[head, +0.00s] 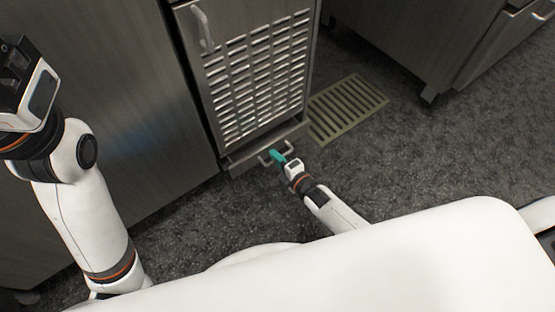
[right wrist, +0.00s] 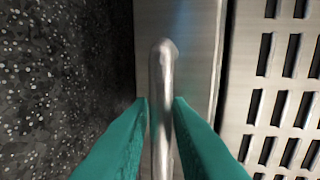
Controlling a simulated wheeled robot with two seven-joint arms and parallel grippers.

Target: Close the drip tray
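The drip tray (head: 240,166) is a low metal drawer at the foot of a steel cabinet, and it sticks out a little past the grille door above it. Its bar handle (head: 289,149) is on the front face. My right gripper (head: 275,155) is at this handle. In the right wrist view its teal fingers (right wrist: 161,105) lie on both sides of the handle bar (right wrist: 162,70), close against it, and look shut on it. My left gripper (head: 18,62) is at the upper left of the head view, partly cut off, away from the tray; its fingers do not show clearly.
The slatted grille door (head: 262,75) with a vertical handle (head: 203,28) stands above the tray. A yellowish floor grate (head: 347,108) lies to its right. A plain steel cabinet (head: 130,100) is on the left, another (head: 440,40) at the upper right. Dark speckled floor is clear around the tray.

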